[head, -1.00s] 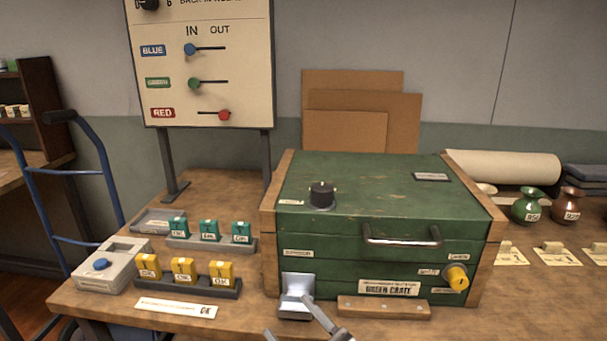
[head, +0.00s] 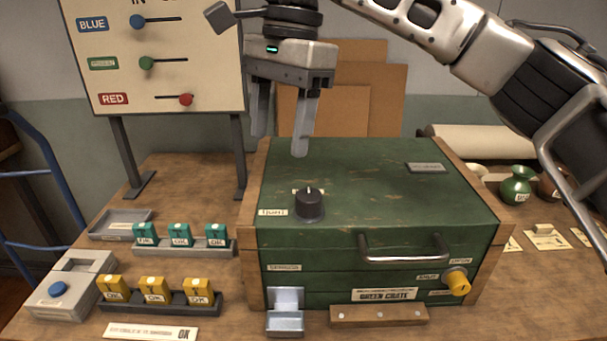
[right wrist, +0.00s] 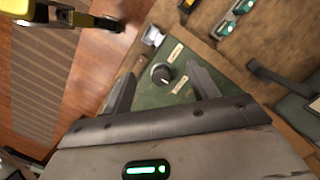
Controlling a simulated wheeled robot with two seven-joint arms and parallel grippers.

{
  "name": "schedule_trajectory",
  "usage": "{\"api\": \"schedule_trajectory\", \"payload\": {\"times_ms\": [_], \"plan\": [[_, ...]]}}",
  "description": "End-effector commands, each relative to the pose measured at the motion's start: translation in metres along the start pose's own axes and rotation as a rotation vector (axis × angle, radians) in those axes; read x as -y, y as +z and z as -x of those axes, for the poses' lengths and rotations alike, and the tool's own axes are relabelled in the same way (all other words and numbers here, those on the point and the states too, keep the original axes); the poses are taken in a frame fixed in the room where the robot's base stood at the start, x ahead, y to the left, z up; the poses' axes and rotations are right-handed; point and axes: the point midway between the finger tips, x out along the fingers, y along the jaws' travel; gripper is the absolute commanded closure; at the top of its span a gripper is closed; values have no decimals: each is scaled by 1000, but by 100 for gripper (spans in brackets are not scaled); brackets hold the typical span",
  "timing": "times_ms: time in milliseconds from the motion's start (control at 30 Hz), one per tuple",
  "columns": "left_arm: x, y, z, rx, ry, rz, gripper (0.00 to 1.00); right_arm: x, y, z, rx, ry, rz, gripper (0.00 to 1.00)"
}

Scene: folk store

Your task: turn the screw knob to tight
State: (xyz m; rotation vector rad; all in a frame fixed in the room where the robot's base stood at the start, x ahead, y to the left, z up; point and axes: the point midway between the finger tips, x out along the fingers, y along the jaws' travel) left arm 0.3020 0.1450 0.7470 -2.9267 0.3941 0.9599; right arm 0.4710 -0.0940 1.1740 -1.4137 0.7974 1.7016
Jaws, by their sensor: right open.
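The green crate (head: 380,190) stands on the wooden table. A black screw knob (head: 309,204) with a white mark sits on its lid at the front left, beside a small label (head: 272,212). My right gripper (head: 278,145) is open and empty, pointing down above and behind the knob, apart from it. In the right wrist view the knob (right wrist: 161,75) shows beyond and between the open fingers (right wrist: 160,85). My left gripper is not in view.
A slider board (head: 155,60) stands behind at the left. Teal blocks (head: 180,235) and yellow blocks (head: 155,290) sit in trays left of the crate. A metal handle (head: 405,250) juts from the crate front. Vases (head: 515,188) stand at the right. The lid around the knob is clear.

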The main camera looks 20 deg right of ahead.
Motion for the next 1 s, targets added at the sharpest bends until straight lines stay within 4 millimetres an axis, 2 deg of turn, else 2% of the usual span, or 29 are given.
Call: {"api": "schedule_trajectory", "payload": {"times_ms": [33, 100, 200, 267, 433, 800, 1000], "plan": [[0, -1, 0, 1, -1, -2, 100, -5, -12, 21, -73, -5, -11, 41], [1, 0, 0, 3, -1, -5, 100, -12, -23, 37, -140, 1, -19, 41], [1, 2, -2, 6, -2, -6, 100, -16, -31, 46, -185, 7, -27, 41], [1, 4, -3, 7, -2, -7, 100, -18, -34, 43, -193, 10, -28, 41], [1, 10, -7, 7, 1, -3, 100, -18, -39, 15, -190, 12, -27, 41], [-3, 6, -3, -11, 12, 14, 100, -19, -52, -61, -189, 11, -28, 41], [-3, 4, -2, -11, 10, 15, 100, -19, -58, -91, -189, 9, -29, 41]]}}
